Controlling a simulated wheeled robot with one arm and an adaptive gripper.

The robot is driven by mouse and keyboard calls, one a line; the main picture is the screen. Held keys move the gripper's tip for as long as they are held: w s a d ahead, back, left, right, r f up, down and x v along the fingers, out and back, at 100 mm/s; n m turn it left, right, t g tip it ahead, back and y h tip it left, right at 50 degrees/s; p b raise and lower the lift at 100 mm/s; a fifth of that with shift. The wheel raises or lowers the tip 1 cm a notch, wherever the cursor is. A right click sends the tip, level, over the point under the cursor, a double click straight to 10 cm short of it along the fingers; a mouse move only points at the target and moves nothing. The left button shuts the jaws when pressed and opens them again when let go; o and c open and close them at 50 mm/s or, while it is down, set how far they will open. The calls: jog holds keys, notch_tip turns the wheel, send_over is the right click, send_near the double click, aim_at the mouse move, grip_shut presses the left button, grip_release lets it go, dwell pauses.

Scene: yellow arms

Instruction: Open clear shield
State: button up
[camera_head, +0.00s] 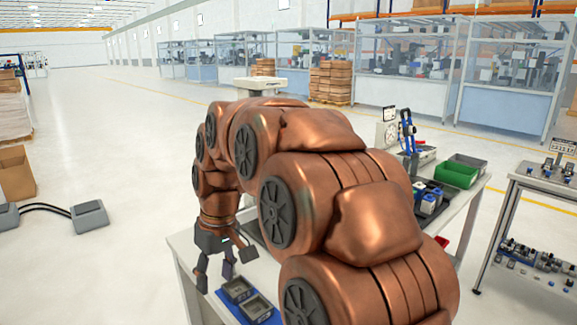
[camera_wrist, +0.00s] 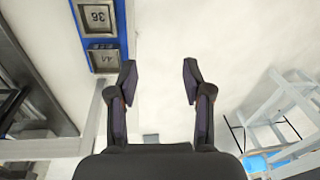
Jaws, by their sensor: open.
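My gripper (camera_head: 215,278) hangs at the end of my copper-coloured arm, over the left front part of the white worktable (camera_head: 184,262). In the wrist view my gripper (camera_wrist: 159,78) has its two dark fingers spread wide with nothing between them. I cannot make out a clear shield in either view. My arm covers much of the table in the head view. A dark grey fixture or frame (camera_wrist: 32,98) shows at the left of the wrist view, cut off by the edge. I cannot tell what it is.
A blue holder (camera_wrist: 80,46) with square grey parts (camera_wrist: 97,17) lies left of the fingers in the wrist view. Green bin (camera_head: 456,173) and gauge stand (camera_head: 386,133) stand farther back. A cart (camera_head: 533,195) is at right. Open floor (camera_head: 120,150) lies left.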

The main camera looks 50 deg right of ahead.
jog(key=w+d+r+t+p, duration=0.1)
jog(key=w+d+r, duration=0.15)
jog(key=d, duration=0.25)
jog(key=w+d+r+p, duration=0.2)
jog(key=d+r, duration=0.2)
jog(key=d, duration=0.1)
jog(key=w+d+r+t+p, duration=0.1)
jog(key=w+d+r, duration=0.2)
jog(key=d, duration=0.2)
jog(key=d+r+m+t+h+p, duration=0.1)
jog(key=d+r+p, duration=0.15)
jog(key=d, duration=0.55)
jog(key=d+r+t+h+p, duration=0.1)
jog(key=d+r, duration=0.2)
jog(key=d, duration=0.6)
jog(key=shift+s+a+f+p+x, duration=0.15)
jog(key=shift+p+x, duration=0.15)
jog(key=shift+x, duration=0.9)
jog(key=shift+s+a+p+x, duration=0.15)
jog(key=shift+p+x, duration=0.2)
jog(key=shift+x, duration=0.85)
jog(key=shift+s+f+p+x, duration=0.15)
jog(key=shift+p+x, duration=0.15)
jog(key=shift+x, duration=0.9)
jog(key=shift+r, duration=0.1)
grip_shut()
